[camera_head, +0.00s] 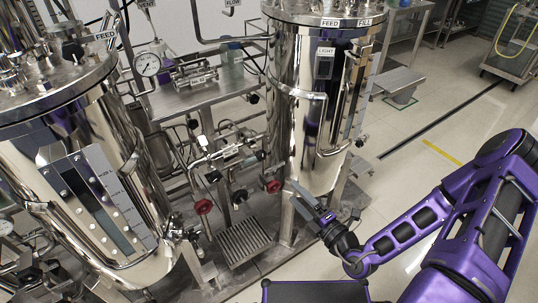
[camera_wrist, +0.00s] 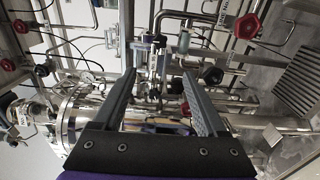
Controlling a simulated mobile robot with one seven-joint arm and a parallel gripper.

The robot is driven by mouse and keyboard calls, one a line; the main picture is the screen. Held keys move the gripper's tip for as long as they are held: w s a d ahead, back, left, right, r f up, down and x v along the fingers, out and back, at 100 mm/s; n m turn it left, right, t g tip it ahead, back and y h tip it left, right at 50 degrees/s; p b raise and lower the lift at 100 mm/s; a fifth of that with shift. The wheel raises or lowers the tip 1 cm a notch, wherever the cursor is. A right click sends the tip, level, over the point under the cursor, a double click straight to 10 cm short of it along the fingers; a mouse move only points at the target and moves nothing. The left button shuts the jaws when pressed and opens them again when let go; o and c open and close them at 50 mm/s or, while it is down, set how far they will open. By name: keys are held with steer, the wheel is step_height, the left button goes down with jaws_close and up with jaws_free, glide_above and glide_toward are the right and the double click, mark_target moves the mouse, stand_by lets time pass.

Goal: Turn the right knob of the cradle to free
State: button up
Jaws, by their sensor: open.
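No part is plainly marked as the cradle. A silver horizontal assembly with a white label (camera_head: 193,73) sits on the steel table, and I cannot make out its knobs. A lower valve assembly (camera_head: 227,153) has black and red handles around it. My gripper (camera_head: 303,198) is open and empty in front of the right tank's lower end. In the wrist view my gripper (camera_wrist: 157,75) has its dark fingers spread, with piping and a metal fitting (camera_wrist: 150,50) beyond them. Nothing is between the fingers. Knob settings are too small to read.
The left tank (camera_head: 85,185) and right tank (camera_head: 300,110) flank the piping. Red handwheels (camera_head: 203,207) (camera_head: 273,186) stand low near a floor grate (camera_head: 245,242). A steel table (camera_head: 185,98) stands behind. The floor at right (camera_head: 420,130) is mostly clear.

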mark_target(263, 157)
steer(key=shift+m, duration=0.3)
steer(key=x, duration=0.5)
steer(key=b+x, duration=0.1)
steer(key=x, duration=0.5)
steer(key=b+x, duration=0.1)
steer(key=x, duration=0.5)
steer(key=shift+w+d, duration=0.2)
steer(key=shift+w, duration=0.15)
steer(key=shift+c, duration=0.2)
jaws_close()
